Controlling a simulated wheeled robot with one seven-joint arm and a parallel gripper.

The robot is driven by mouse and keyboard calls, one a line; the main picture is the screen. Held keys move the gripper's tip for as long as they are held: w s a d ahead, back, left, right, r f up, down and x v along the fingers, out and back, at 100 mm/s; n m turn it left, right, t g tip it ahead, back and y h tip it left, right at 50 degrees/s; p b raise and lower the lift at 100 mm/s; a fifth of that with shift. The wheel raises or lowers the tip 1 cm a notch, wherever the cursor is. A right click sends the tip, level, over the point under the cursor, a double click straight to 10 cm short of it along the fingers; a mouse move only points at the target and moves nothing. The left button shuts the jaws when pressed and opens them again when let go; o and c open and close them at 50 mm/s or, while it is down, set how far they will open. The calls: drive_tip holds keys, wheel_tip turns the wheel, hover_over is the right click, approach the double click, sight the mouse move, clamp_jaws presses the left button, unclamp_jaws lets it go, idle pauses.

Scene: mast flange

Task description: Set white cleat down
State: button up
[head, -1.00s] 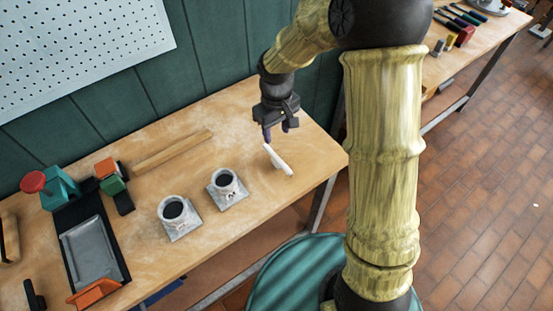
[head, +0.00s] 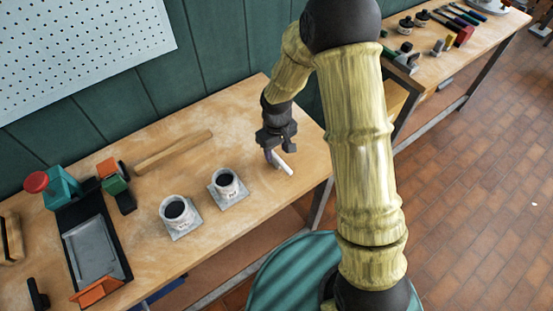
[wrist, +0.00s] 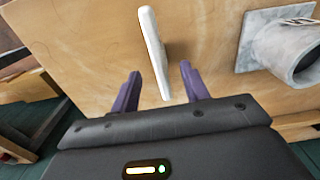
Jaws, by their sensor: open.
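The white cleat (head: 284,164) appears to lie on the wooden bench near its right end. My gripper (head: 274,154) is low over its far end and hides part of that end. In the wrist view the cleat (wrist: 153,45) is a long narrow white piece with a small stub on one side. The purple fingers of my gripper (wrist: 160,82) are open, one on each side of the cleat's near part, with a visible gap on both sides. Whether the fingertips reach down to the cleat's height cannot be told.
Two grey flanged sockets (head: 178,213) (head: 226,185) stand left of the cleat; one shows in the wrist view (wrist: 288,47). A wooden strip (head: 174,151) lies behind them. A black tray (head: 93,248) and coloured blocks are at the left. The bench (head: 245,225) is bare around the cleat.

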sight(277, 158)
drive_tip(key=shift+f+p, duration=0.4)
drive_tip(key=shift+f, duration=1.75)
drive_tip(key=shift+c, duration=0.3)
clamp_jaws()
